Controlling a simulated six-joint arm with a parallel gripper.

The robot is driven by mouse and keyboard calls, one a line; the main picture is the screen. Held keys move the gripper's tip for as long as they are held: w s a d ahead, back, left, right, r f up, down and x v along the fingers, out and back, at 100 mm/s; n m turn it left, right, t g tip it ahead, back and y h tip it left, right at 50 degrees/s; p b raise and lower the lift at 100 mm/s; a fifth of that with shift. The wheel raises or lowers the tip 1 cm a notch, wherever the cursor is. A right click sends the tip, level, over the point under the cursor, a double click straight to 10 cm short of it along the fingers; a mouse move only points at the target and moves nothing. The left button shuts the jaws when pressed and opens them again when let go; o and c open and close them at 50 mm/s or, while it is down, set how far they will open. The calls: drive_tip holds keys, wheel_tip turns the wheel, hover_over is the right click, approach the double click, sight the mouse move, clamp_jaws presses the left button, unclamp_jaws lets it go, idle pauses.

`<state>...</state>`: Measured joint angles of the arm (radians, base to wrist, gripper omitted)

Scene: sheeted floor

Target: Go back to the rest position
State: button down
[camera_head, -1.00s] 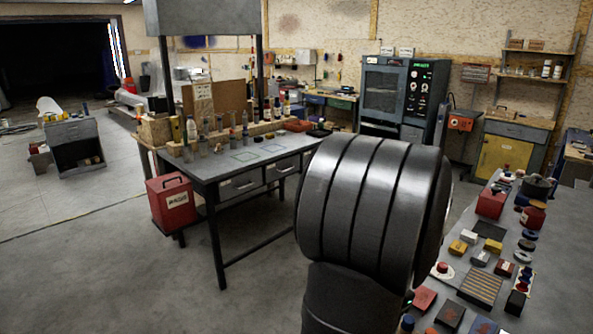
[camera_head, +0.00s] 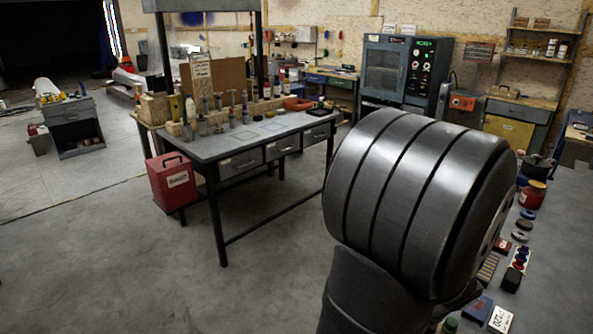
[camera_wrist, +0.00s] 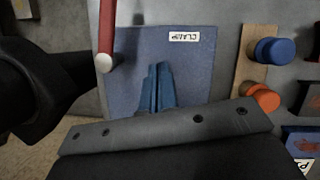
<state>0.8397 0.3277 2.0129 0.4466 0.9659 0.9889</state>
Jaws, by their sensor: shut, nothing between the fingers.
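My gripper (camera_wrist: 158,68) shows in the wrist view as two narrow blue-grey fingers pressed together, with nothing between them. The fingers are above a blue pad (camera_wrist: 203,72) with a white label that seems to read "CLAMP". I cannot tell how high above the pad they are. In the head view my large dark arm link stands in front of the right bench and hides the gripper.
Beside the pad are a red rod (camera_wrist: 106,32), a blue knob (camera_wrist: 275,50) and an orange knob (camera_wrist: 262,96). The right bench (camera_head: 565,215) holds several small items. A grey table (camera_head: 228,143) with bottles stands left, a red box (camera_head: 171,182) below it. Floor between is clear.

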drive_tip(key=s+m, duration=0.1)
drive_tip(key=m+t, duration=0.1)
drive_tip(key=m, duration=0.1)
drive_tip(key=shift+s+d+h, duration=0.35)
drive_tip(key=shift+s+h, duration=0.05)
drive_tip(key=v, duration=0.9)
drive_tip(key=shift+r, duration=0.3)
